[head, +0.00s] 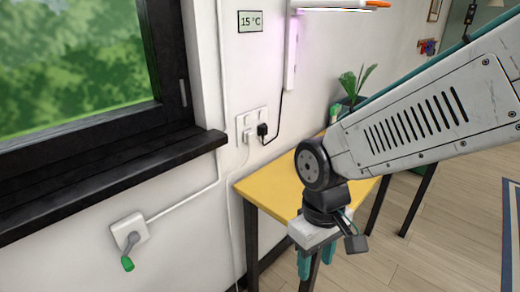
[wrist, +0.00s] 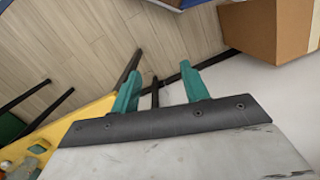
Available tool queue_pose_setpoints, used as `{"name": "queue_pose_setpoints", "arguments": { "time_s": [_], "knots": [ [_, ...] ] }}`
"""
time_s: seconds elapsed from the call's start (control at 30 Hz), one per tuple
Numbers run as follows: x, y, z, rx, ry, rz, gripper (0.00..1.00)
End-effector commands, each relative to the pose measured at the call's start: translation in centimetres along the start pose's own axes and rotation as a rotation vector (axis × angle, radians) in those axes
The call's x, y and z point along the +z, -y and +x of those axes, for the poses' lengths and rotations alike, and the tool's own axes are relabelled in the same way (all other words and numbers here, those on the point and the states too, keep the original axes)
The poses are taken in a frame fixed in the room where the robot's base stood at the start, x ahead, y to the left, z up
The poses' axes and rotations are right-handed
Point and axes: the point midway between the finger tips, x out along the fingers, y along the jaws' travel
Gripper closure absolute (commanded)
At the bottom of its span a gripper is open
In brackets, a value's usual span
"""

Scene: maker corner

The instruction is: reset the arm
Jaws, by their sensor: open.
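My gripper (head: 317,262) hangs at the end of my arm, pointing down, in front of the near edge of the yellow table in the head view. In the wrist view my gripper (wrist: 160,92) shows two teal fingers spread well apart. Nothing is between them. My arm reaches in from the right of the head view and bends down at the wrist. It covers part of the yellow table (head: 262,188).
A wall box with a green-handled crank (head: 128,238) is at the lower left, below the dark window sill (head: 110,170). A socket with a black plug (head: 262,130) is above the table. A potted plant (head: 355,84) stands behind. A cardboard box (wrist: 265,28) shows in the wrist view.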

Motion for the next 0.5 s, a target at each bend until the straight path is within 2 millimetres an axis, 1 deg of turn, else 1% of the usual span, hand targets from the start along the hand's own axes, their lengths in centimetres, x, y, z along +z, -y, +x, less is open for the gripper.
{"name": "queue_pose_setpoints", "arguments": {
  "time_s": [0.03, 0.1, 0.17, 0.2, 0.3, 0.4, 0.5],
  "knots": [
    [1.9, -1.4, -1.6, 0.000, 0.002, 0.064, 0.55],
    [4.6, -2.8, -3.3, 0.002, 0.014, 0.146, 0.55],
    [6.9, -3.9, -4.6, 0.005, 0.016, 0.214, 0.55],
    [8.3, -4.6, -5.4, 0.007, 0.011, 0.256, 0.55],
    [11.5, -5.9, -7.0, 0.015, -0.025, 0.351, 0.55],
    [13.5, -7.1, -8.4, 0.030, -0.100, 0.429, 0.55],
    [14.8, -7.9, -9.5, 0.044, -0.173, 0.498, 0.55]
  ]
}}
